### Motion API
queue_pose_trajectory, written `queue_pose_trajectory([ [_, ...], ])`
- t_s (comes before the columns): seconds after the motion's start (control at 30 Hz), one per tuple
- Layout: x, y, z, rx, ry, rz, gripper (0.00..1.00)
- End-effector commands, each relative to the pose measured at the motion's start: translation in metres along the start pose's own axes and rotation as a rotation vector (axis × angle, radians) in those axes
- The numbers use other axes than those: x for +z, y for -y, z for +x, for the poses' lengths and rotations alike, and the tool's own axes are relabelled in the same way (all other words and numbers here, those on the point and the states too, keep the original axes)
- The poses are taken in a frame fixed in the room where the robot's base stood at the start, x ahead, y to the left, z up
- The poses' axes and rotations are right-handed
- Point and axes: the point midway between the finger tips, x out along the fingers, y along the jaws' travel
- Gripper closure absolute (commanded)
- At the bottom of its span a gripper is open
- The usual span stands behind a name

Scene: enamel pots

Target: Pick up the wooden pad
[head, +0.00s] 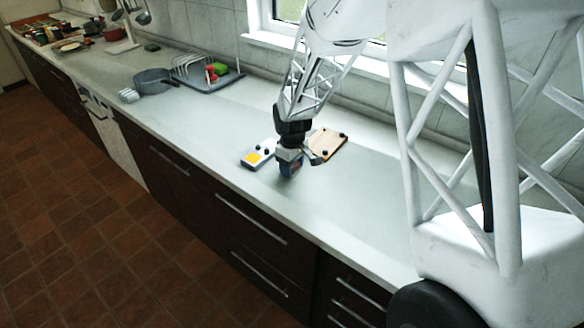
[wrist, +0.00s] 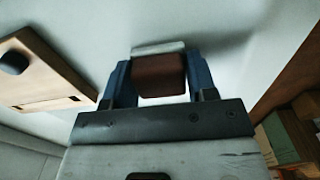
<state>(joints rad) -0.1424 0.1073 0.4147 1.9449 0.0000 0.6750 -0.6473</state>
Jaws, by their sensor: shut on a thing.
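A small reddish-brown block (wrist: 161,78), which looks like the wooden pad, sits between the two blue fingers of my gripper (wrist: 157,70) in the wrist view. The fingers press on its left and right sides, and a pale strip shows along its far edge. In the head view my gripper (head: 290,165) points down at the counter, shut on the block, which is mostly hidden by the fingers. I cannot tell whether the block touches the counter.
A light wooden board (head: 327,143) with black knobs lies right behind my gripper; a small box with a yellow face (head: 254,158) lies to its left. A grey pot (head: 154,81) and a dish rack (head: 205,72) stand farther left. The counter's front edge (head: 270,215) is near.

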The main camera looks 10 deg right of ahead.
Motion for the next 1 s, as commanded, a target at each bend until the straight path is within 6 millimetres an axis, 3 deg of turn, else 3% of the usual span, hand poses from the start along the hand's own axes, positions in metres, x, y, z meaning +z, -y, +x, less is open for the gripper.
queue_pose_trajectory([
  [0.27,0.0,0.0,-0.032,0.002,-0.003,0.0,0.71],
  [1.0,0.09,0.069,-0.04,0.001,-0.001,0.0,0.71],
])
